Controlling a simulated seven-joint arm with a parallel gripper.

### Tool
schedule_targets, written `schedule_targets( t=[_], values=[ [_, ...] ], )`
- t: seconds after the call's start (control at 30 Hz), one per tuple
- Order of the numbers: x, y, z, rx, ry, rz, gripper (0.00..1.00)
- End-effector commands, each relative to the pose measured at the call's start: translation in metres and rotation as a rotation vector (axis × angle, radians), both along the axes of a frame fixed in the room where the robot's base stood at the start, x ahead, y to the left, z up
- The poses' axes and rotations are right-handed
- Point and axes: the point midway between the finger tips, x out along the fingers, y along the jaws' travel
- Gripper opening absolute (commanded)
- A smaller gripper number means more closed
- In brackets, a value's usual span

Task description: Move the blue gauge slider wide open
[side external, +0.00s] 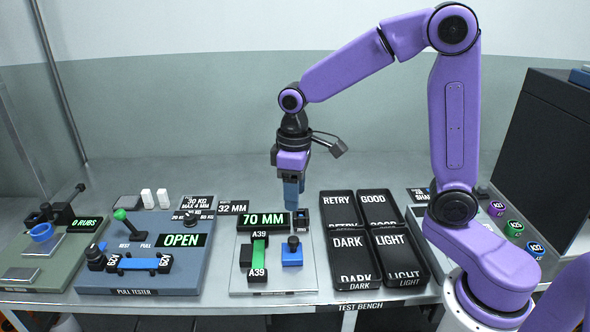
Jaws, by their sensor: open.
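The gauge (239,285) is a pale plate on the bench with a lit display reading 70 MM (263,220). The blue gauge slider (292,257) is a blue block with a black knob on top, on the right part of the plate. To its left, a green strip labelled A39 (259,249) lies across black blocks. My gripper (291,207) points down above the back right of the gauge, behind the slider and apart from it. It is open and I see nothing held. The gap between its fingers is hard to make out from this side.
A small dark device (301,219) stands just below my gripper. Black bins (353,282) marked RETRY, GOOD, DARK and LIGHT stand close on the right. The pull tester (190,277), reading OPEN, is on the left. A 32 MM sign (233,208) stands behind the gauge.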

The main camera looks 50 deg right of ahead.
Motion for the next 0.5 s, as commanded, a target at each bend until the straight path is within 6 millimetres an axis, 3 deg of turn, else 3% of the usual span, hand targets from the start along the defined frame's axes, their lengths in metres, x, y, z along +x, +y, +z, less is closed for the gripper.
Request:
schedule_targets(
  t=[0.2,0.5],
  values=[
    [0.001,0.000,0.036,0.001,-0.002,-0.001,0.54],
    [0.000,0.000,0.050,-0.001,0.002,0.000,0.54]
  ],
)
